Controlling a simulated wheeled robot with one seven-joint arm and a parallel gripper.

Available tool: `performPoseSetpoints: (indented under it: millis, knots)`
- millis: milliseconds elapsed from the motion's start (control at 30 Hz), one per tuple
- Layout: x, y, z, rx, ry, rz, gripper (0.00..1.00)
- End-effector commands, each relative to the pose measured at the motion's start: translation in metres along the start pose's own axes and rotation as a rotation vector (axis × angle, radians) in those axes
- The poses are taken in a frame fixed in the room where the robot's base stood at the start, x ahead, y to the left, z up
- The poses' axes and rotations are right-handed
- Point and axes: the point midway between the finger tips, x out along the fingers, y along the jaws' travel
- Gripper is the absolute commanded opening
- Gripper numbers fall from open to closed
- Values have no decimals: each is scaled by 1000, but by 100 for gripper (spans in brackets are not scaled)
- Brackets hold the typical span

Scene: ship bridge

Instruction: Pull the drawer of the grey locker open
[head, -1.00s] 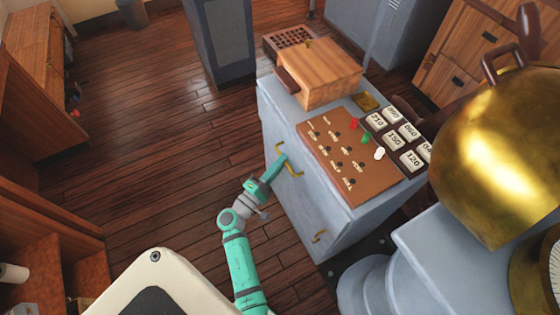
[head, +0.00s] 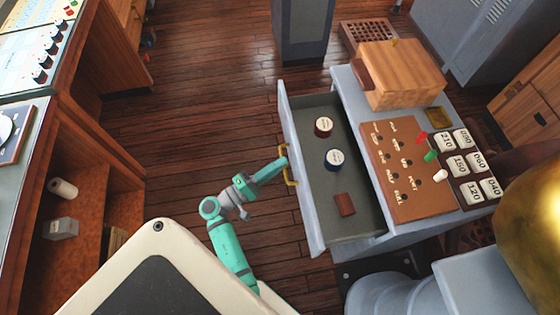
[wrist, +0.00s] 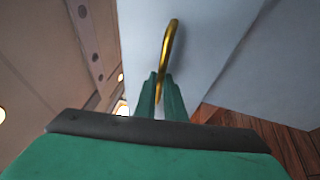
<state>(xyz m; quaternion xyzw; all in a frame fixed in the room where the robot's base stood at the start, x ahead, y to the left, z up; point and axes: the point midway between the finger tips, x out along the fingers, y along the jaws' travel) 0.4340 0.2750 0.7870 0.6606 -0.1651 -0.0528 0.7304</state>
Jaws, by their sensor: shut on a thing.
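The grey locker (head: 345,85) stands right of centre in the head view. Its drawer (head: 300,185) is pulled well out to the left, and its inside shows. In the drawer lie a dark red round tin (head: 323,126), a blue round tin (head: 334,158) and a small brown block (head: 345,204). My gripper (head: 284,163) is at the drawer front, shut on the brass handle (head: 290,178). In the wrist view my gripper's green fingers (wrist: 160,92) close around the brass handle (wrist: 170,45) on the pale grey drawer front (wrist: 220,45).
A large brass dome (head: 530,185) stands at the right. A wooden shelf unit (head: 95,190) is at the left. Plank floor (head: 200,130) lies clear between.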

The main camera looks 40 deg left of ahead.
Motion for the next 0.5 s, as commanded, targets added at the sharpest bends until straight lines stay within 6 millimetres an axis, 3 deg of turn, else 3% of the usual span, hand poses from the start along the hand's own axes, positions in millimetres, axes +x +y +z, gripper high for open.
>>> performPoseSetpoints:
  millis: [467, 500]
  knots:
    - [-1, 0, 0, -2, -8, -1, 0]
    - [-1, 0, 0, -2, -8, -1, 19]
